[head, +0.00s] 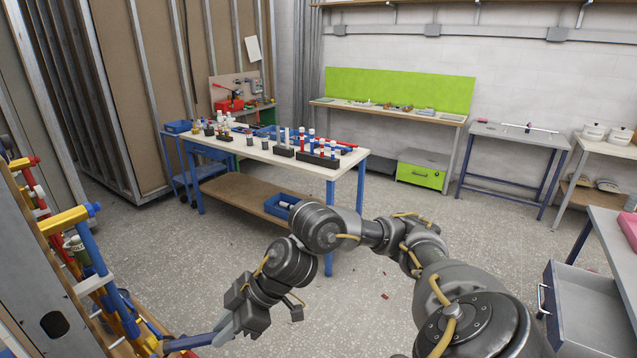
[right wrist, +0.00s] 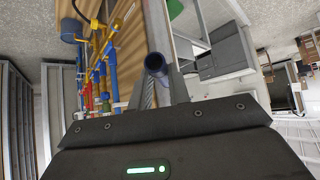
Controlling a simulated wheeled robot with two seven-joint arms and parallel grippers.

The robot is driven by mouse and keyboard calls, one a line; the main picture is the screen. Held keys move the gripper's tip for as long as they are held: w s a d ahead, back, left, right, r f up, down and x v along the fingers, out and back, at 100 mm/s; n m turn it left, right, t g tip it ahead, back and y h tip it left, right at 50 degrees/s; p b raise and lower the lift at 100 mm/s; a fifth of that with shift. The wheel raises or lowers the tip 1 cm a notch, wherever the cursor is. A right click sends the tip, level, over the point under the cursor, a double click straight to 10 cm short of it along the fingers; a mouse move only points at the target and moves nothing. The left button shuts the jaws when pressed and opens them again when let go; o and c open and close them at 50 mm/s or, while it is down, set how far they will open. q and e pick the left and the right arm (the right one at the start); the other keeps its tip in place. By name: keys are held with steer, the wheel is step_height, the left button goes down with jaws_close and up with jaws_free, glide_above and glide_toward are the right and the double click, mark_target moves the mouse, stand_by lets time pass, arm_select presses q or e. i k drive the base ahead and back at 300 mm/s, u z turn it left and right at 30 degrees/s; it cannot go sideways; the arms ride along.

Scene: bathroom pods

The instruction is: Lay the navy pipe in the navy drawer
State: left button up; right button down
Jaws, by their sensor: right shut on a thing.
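My right gripper (head: 226,329) is at the lower left of the head view, shut on the navy pipe (head: 190,342). The pipe sticks out to the left, beside the rack of coloured pipes. In the right wrist view, the round open end of the pipe (right wrist: 155,63) shows between the two fingers. An open drawer with a dark blue-grey front (head: 551,302) and a pale handle is at the lower right of the head view, under a table, far from the gripper. Its visible inside looks empty. My left gripper is not in view.
A rack with red, yellow and blue pipes (head: 85,245) stands close at the left. A blue-legged workbench (head: 345,160) with bottles and tube racks is in the middle. A grey table (head: 612,232) stands above the drawer. Speckled floor is open between bench and drawer.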

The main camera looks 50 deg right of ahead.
mark_target(600, 316)
steer(key=z, duration=2.55)
steer(key=i, duration=3.6)
steer(key=z, duration=2.8)
